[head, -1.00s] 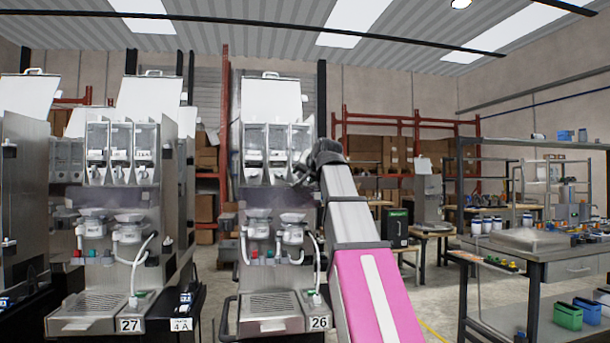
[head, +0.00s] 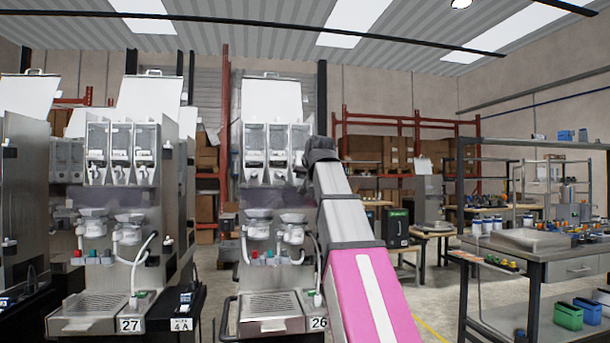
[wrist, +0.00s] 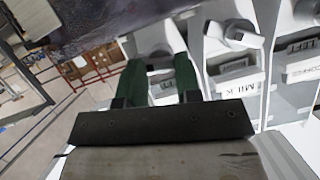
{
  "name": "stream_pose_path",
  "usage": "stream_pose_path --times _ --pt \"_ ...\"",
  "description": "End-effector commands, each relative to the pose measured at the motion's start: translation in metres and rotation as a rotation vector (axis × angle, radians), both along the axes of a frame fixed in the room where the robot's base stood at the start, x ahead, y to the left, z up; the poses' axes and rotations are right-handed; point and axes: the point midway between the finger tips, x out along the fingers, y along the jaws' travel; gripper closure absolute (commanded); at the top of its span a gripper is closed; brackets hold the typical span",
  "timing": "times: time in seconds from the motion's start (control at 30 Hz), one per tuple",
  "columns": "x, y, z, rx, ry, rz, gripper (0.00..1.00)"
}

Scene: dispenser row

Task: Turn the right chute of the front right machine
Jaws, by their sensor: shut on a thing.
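The front right machine (head: 272,275), marked 26, stands in the middle of the head view with three clear canisters on its upper front. Its right canister (head: 299,138) is partly covered by my arm, and the right chute is hidden there. In the wrist view, my gripper (wrist: 158,68) has its green fingers shut on a pale part, which looks like the right chute (wrist: 155,38). Two other white chutes (wrist: 234,36) show to its right, apart from the fingers. How far the held chute is turned, I cannot tell.
Machine 27 (head: 105,275) stands to the left, with a narrow gap between. Funnels (head: 292,227) and hoses sit below the canisters. A steel workbench (head: 545,255) stands at the right, with open floor between it and my arm.

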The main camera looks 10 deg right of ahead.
Motion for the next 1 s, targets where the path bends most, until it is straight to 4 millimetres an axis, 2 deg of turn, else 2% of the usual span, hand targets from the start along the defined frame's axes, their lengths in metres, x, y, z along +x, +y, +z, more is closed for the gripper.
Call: stream_pose_path --times 1.0 --pt "-0.0003 0.0073 -0.0029 -0.944 0.001 0.002 0.92"
